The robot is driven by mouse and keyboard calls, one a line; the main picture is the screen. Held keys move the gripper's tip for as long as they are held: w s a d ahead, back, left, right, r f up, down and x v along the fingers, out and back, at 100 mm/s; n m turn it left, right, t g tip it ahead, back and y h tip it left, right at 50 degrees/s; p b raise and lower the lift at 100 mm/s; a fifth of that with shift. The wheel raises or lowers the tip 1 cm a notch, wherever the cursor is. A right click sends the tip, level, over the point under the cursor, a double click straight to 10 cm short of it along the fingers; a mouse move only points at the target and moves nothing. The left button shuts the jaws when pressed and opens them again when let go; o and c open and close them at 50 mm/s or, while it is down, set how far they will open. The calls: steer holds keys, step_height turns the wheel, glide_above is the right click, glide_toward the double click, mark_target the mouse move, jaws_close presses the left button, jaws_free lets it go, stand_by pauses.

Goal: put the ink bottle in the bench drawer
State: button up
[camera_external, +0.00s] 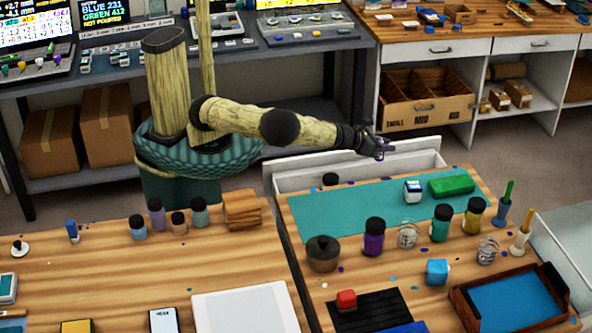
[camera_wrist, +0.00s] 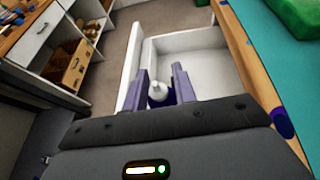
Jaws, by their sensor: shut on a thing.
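The ink bottle (camera_wrist: 158,92) shows in the wrist view as a pale rounded cap with a dark blue-purple patch beside it, between my fingers. My gripper (camera_wrist: 162,84) is shut on it. The bench drawer (camera_wrist: 207,45) is pulled open, white inside, and the part in view looks empty. In the wrist view the bottle overlaps the drawer's near part; its height above the floor of it is not clear. In the external view my gripper (camera_external: 380,148) is over the open drawer (camera_external: 405,161), at the bench's far side. The bottle is too small to make out there.
A teal mat (camera_external: 335,208) with a green block (camera_external: 451,185) lies on the bench beside the drawer. A black-lidded jar (camera_external: 330,179) is near the drawer's left end. Several jars stand on the bench. A cardboard bin (camera_external: 425,105) sits on shelves behind.

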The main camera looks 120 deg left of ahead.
steer(key=shift+w+d+f+m+t+h, duration=0.1)
steer(key=shift+w+d+m+t+h, duration=0.3)
steer(key=shift+m+t, duration=0.2)
step_height(320, 180, down, 6)
steer(key=shift+f+b, duration=0.15)
steer(key=shift+b, duration=0.25)
steer(key=shift+f, duration=1.85)
steer(key=shift+f+b, duration=0.55)
steer(key=shift+f, duration=0.05)
steer(key=o, duration=1)
steer(key=shift+c, duration=0.2)
steer(key=shift+r, duration=0.1)
